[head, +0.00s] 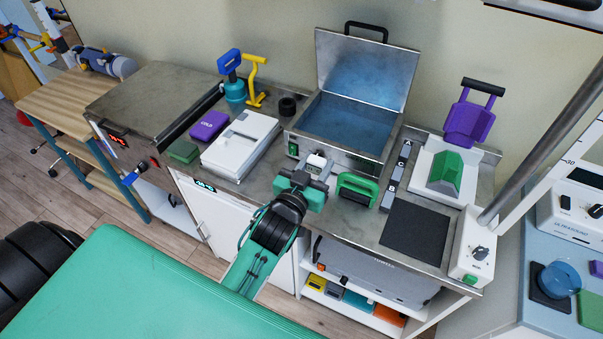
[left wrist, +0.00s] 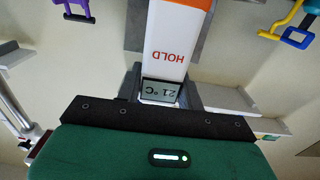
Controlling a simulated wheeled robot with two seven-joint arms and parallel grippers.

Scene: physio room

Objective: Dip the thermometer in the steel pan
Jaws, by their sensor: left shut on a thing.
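The thermometer (left wrist: 178,45) has a white body with an orange end, the word HOLD, and a small display reading 21 °C. My left gripper (head: 306,182) is shut on it. In the head view only a small pale part of the thermometer (head: 317,162) shows above the fingers; its probe is hidden. The steel pan (head: 338,158) is a rectangular bath with blue liquid inside and its lid (head: 367,68) standing open behind. My gripper is in front of the pan's near wall in the picture, not over the liquid. My right gripper is not in view.
A green-handled block (head: 357,189) stands right of my gripper, with grey blocks marked with letters (head: 394,183) beyond it. A white box (head: 240,145) and a purple COLD pack (head: 209,125) lie left. A dark mat (head: 417,234) lies at right. A green couch (head: 130,290) fills the foreground.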

